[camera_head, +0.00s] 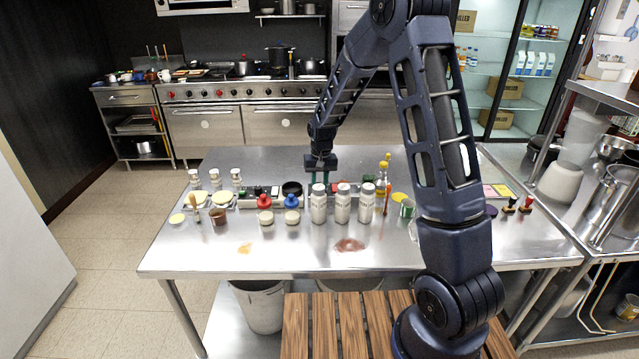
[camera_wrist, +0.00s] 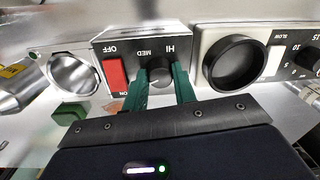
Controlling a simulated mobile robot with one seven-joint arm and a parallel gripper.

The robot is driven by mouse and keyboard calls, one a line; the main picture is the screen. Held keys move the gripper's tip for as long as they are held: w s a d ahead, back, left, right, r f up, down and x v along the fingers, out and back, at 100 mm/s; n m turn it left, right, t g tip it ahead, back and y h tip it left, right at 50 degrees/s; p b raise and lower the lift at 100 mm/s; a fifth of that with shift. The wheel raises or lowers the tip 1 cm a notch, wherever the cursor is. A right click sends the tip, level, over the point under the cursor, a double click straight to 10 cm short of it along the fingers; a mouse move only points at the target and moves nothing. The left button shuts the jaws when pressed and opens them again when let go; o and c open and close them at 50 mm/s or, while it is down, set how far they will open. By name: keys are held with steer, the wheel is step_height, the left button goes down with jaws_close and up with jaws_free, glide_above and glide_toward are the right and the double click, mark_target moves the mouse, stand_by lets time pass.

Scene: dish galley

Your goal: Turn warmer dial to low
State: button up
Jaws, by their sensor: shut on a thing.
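The warmer dial (camera_wrist: 158,66) is a round black knob on a dark panel (camera_wrist: 125,50) in the wrist view. My gripper (camera_wrist: 161,74) has its two green fingers on either side of the dial and is shut on it. The marks MED and HI show behind the dial; no LOW mark is readable, and the left finger covers part of the panel. I cannot tell where the dial points. A red switch (camera_wrist: 117,73) marked OFF and ON sits left of the dial. In the head view my gripper (camera_head: 320,178) is down among small items at the table's back.
A black round cup (camera_wrist: 234,63) in a pale housing stands close right of the dial, and a shiny metal cup (camera_wrist: 75,72) stands left. In the head view, several white-capped shakers (camera_head: 343,205) stand in front of my gripper. The table's front strip (camera_head: 300,258) is mostly clear.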

stand_by(0.4)
steer(key=o, duration=1)
step_height(320, 180, up, 11)
steer(key=shift+d, duration=0.2)
steer(key=shift+f, duration=0.1)
